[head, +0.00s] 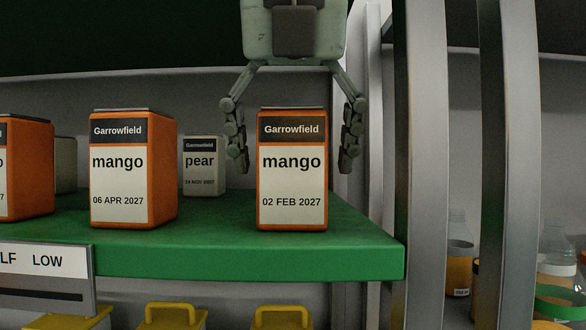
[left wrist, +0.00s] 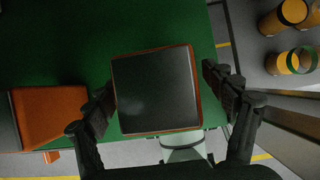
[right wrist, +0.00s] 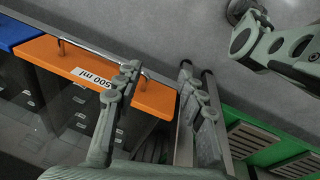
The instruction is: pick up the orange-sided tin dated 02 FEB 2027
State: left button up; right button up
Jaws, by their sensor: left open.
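The orange-sided mango tin dated 02 FEB 2027 (head: 292,180) stands upright near the right end of the green shelf (head: 250,262). My left gripper (head: 295,160) comes down from above, open, with one finger on each side of this tin. In the left wrist view the tin's dark square top (left wrist: 157,92) lies between the two fingers of the left gripper (left wrist: 160,100), with gaps at both sides. My right gripper (right wrist: 158,85) shows in the right wrist view, open with nothing between its fingers, away from the tins.
Another orange-sided mango tin, dated 06 APR 2027 (head: 130,170), stands to the left, with a third orange one (head: 25,168) at the picture's edge. A smaller pear tin (head: 203,165) stands farther back. A grey upright post (head: 430,150) rises right of the shelf.

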pick_arm(q)
jog(key=shift+x, duration=1.1)
jog(key=shift+w+f, duration=0.1)
jog(key=shift+w, duration=0.05)
jog(key=c, duration=1.7)
pick_arm(e)
jog(key=shift+w+a+r, duration=0.1)
jog(key=shift+w+a, duration=0.25)
jog(key=shift+w, duration=0.15)
